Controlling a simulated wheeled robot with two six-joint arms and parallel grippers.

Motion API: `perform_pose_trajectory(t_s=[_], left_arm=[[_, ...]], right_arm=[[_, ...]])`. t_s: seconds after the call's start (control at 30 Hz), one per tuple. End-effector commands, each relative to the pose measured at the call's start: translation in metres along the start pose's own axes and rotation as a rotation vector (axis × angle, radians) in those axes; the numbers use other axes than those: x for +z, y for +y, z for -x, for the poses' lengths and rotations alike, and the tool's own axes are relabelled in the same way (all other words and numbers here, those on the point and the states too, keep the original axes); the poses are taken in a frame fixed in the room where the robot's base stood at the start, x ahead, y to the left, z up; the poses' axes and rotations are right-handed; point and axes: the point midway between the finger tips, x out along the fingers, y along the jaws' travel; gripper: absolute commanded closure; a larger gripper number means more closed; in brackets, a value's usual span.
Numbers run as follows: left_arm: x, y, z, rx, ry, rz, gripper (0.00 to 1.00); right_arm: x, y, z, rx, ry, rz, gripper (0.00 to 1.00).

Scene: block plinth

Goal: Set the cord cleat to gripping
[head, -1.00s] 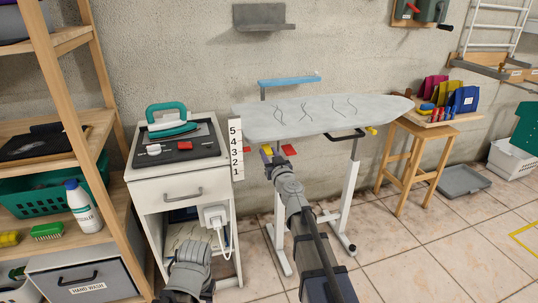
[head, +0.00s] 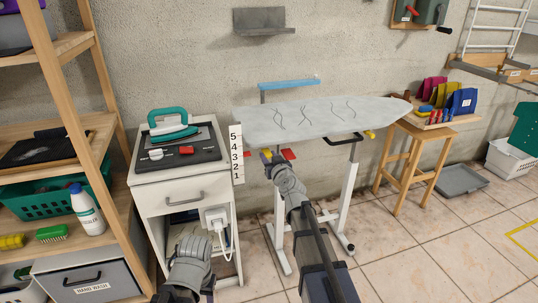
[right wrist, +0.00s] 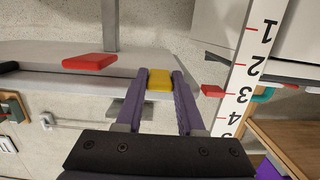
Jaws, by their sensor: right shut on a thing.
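My right gripper (right wrist: 160,84) is shut on a yellow piece (right wrist: 160,79) at the underside of the ironing board (right wrist: 40,51). Its purple fingers touch the piece on both sides. The yellow piece also shows small in the head view (head: 267,154), just below the near left part of the board. Whether this piece is the cord cleat, and its setting, I cannot tell for certain. A red tab (right wrist: 90,62) stands apart to the left of the fingers in the right wrist view, and another red tab (right wrist: 213,91) to the right.
A white cabinet (head: 172,202) with a tray (head: 208,154) and a teal iron (head: 168,118) stands left of the board. A numbered strip (head: 237,156) stands between them. A wooden stool (head: 412,165) is on the right.

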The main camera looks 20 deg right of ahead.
Motion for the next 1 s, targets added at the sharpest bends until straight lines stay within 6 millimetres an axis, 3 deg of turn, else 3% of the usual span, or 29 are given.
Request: perform_pose_trajectory(t_s=[0.4,0.43,0.6,0.7,1.0], left_arm=[[0.0001,-0.0001,0.0018,0.000,0.000,0.000,0.50],[0.0001,-0.0001,0.0018,0.000,0.000,0.000,0.50],[0.0001,-0.0001,0.0018,0.000,0.000,0.000,0.50],[0.0001,-0.0001,0.0018,0.000,0.000,0.000,0.50],[0.0001,-0.0002,0.0023,0.000,0.000,0.000,0.50]], right_arm=[[0.0001,-0.0003,0.0000,0.000,-0.009,-0.001,1.00],[0.0001,-0.0002,0.0000,0.000,-0.009,-0.001,0.59],[0.0001,-0.0001,0.0000,0.001,-0.008,-0.001,0.40],[0.0000,0.0000,0.0000,0.001,-0.008,-0.001,0.32],[-0.0002,0.0002,0.0032,0.002,-0.008,0.000,0.32]])
